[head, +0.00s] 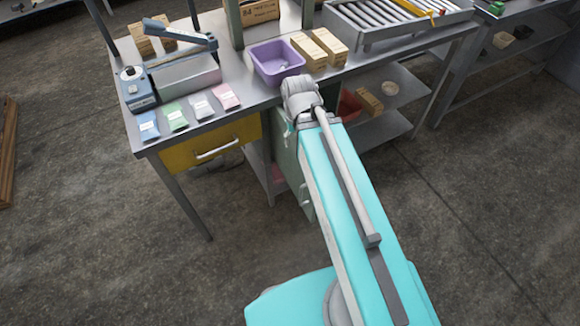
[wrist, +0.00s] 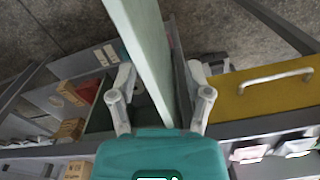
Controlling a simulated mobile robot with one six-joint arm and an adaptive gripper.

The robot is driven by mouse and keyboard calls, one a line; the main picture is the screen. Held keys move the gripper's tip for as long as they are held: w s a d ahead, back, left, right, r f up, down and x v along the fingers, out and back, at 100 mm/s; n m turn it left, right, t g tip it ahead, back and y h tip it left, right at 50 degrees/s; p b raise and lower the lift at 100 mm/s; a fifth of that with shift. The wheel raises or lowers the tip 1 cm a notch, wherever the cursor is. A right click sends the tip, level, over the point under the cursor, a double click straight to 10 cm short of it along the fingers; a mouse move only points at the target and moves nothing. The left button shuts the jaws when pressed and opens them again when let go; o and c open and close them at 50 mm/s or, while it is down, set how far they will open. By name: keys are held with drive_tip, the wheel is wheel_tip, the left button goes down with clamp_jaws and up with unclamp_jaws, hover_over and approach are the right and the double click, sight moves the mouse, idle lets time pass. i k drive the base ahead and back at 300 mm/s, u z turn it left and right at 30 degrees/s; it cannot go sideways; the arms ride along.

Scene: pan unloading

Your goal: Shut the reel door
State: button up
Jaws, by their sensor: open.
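The reel door is a grey-green panel (head: 290,150) under the workbench, right of the yellow drawer. It stands swung out from the bench, and my arm covers part of it in the head view. In the wrist view the door (wrist: 143,45) shows edge-on as a pale green strip running down between my fingers. My gripper (wrist: 160,85) is open, with one finger on each side of the door's edge. I cannot tell whether either finger touches it. My gripper is hidden behind my arm in the head view.
The yellow drawer (head: 211,146) has a pale handle and is beside the door. A purple bin (head: 276,62) stands on the bench above. A red bin (head: 349,106) and boxes are on the lower shelf at right. The floor in front is clear.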

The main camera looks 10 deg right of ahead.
sight(285, 158)
drive_tip(key=z, duration=0.1)
drive_tip(key=k, duration=0.85)
drive_tip(key=z, duration=0.05)
